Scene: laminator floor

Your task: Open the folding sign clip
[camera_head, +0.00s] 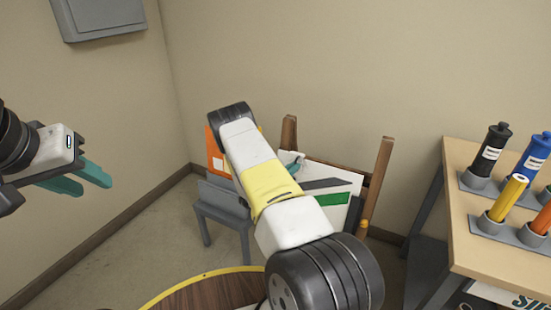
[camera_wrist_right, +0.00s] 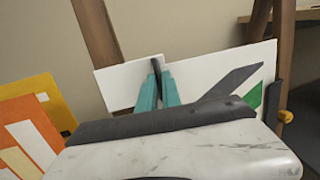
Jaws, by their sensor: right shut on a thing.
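A white sign board (camera_head: 331,183) with a grey and a green shape stands against a wooden easel; it also shows in the right wrist view (camera_wrist_right: 205,78). My right gripper (camera_head: 293,164) is at the board's upper left, partly hidden behind my own arm. In the right wrist view its teal fingers (camera_wrist_right: 158,84) are shut on a thin dark upright piece (camera_wrist_right: 156,65), which looks like the sign clip. The clip's lower part is hidden between the fingers. My left gripper (camera_head: 88,180) hangs in free air at the far left, its teal fingers apart and empty.
An orange board (camera_head: 214,151) stands left of the sign, behind a small grey stand (camera_head: 222,201). A wooden table (camera_head: 510,246) with several coloured cylinders is at the right. A round wooden top (camera_head: 205,295) is at the front. The floor at left is clear.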

